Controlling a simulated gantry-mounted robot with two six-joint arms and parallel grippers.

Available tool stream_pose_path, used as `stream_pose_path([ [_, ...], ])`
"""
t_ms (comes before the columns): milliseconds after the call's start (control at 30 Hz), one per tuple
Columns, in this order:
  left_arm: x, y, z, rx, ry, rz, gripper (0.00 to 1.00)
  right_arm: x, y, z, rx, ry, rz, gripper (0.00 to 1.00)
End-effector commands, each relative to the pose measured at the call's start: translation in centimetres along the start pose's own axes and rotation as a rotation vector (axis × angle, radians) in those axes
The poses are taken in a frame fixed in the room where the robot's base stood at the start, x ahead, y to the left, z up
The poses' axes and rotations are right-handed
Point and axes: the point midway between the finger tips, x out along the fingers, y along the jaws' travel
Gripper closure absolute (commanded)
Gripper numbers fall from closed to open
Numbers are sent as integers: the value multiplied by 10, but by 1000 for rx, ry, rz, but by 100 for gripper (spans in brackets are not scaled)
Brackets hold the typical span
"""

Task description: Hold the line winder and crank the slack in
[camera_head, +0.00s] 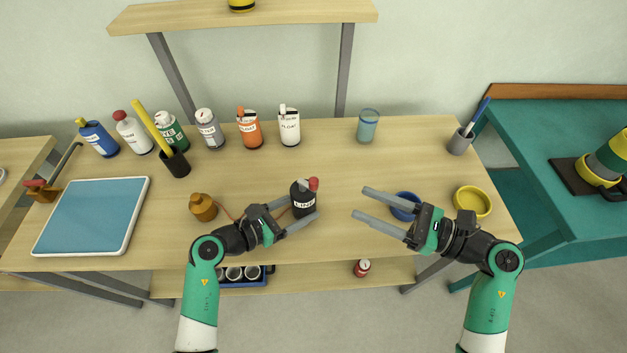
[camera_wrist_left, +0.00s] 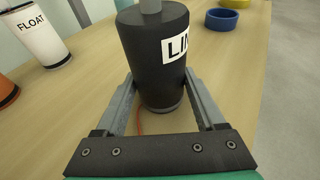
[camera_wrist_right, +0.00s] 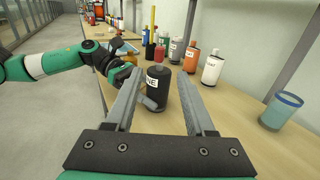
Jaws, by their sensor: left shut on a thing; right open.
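The line winder (camera_head: 303,200) is a black cylinder with a white label and a red-knobbed crank on top. It is upright at the middle of the bench. My left gripper (camera_head: 302,208) is shut on its body from the left; the left wrist view shows a finger on each side of the black body (camera_wrist_left: 158,60). An orange line (camera_head: 228,211) runs from it towards a brown weight-like piece (camera_head: 203,208) on the left. My right gripper (camera_head: 360,202) is open and empty, to the right of the winder and apart from it. The red knob (camera_wrist_right: 159,53) shows in the right wrist view.
A blue ring (camera_head: 404,206) lies behind my right gripper, beside a yellow bowl (camera_head: 472,201). Several bottles (camera_head: 249,128) and a teal cup (camera_head: 368,126) stand along the back. A blue-topped tray (camera_head: 92,215) lies at left. The bench between winder and cup is clear.

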Motion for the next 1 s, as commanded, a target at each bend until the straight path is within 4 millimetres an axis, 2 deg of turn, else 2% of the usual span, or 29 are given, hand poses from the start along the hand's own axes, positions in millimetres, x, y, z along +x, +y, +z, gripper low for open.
stream_pose_path([
  [167, 0, 0, -1, 0, 1, 0, 60, 17, 1, 0, 2, 0, 5, 45],
  [500, 0, 0, -1, 0, 1, 0, 60, 92, 2, 0, 2, 0, 6, 45],
  [600, 0, 0, -1, 0, 1, 0, 60, 108, 2, 0, 3, 1, 4, 45],
  [733, 0, 0, -1, 0, 1, 0, 60, 119, 1, 0, 1, 1, 2, 45],
  [1000, 0, 0, -1, 0, 1, 0, 60, 121, 1, 0, 1, 0, 0, 45],
])
